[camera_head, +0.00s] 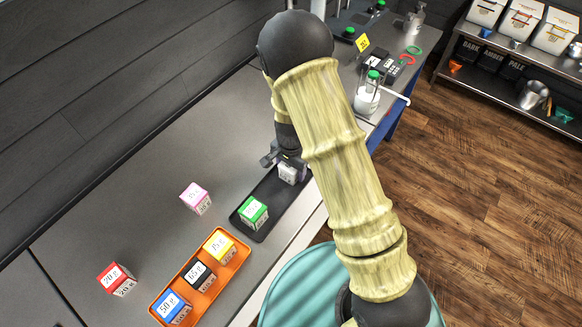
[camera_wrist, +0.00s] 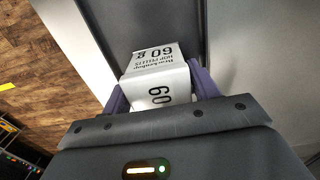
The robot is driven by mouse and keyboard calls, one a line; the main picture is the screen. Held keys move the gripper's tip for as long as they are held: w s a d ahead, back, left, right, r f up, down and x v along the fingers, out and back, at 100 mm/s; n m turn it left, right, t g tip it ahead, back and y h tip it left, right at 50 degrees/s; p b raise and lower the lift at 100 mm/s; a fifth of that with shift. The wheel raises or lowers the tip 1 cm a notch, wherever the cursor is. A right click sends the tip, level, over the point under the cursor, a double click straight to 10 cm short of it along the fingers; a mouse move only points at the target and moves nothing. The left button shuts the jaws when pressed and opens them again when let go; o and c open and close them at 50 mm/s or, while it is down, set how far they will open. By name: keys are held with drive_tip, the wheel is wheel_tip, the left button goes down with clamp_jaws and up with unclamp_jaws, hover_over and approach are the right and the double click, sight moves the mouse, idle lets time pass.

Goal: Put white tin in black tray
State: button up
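The white tin (camera_head: 287,174), a box marked 60 g, is at the far end of the black tray (camera_head: 272,215). In the wrist view the white tin (camera_wrist: 158,78) sits between the two purple finger pads. My gripper (camera_head: 286,163) points down at the tray, and its fingers appear to touch the tin's sides in the wrist view (camera_wrist: 160,92). I cannot tell whether the tin rests on the tray floor. A green tin (camera_head: 253,211) stands in the near part of the tray. My arm hides part of the bench beyond.
An orange tray (camera_head: 166,299) holds yellow (camera_head: 219,246), black (camera_head: 200,276) and blue (camera_head: 172,306) tins. Pink (camera_head: 196,198) and red (camera_head: 116,279) tins stand loose on the grey bench. A jar with a green top (camera_head: 368,95) stands farther back.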

drive_tip(key=shift+o, duration=0.9)
wheel_tip(320, 180, up, 12)
drive_tip(key=shift+r+b, duration=0.2)
drive_tip(key=shift+b, duration=0.2)
drive_tip(key=s+d+r+n+t, duration=0.1)
drive_tip(key=s+d+r+n, duration=0.2)
drive_tip(key=s+d, duration=0.3)
drive_tip(key=s+d+r+n+t, duration=0.1)
drive_tip(key=s+d+r+n, duration=0.3)
drive_tip(key=s+d, duration=0.2)
drive_tip(key=shift+s+d+r+n+t, duration=0.25)
drive_tip(key=shift+d+r+n+t, duration=0.05)
drive_tip(key=shift+d, duration=0.5)
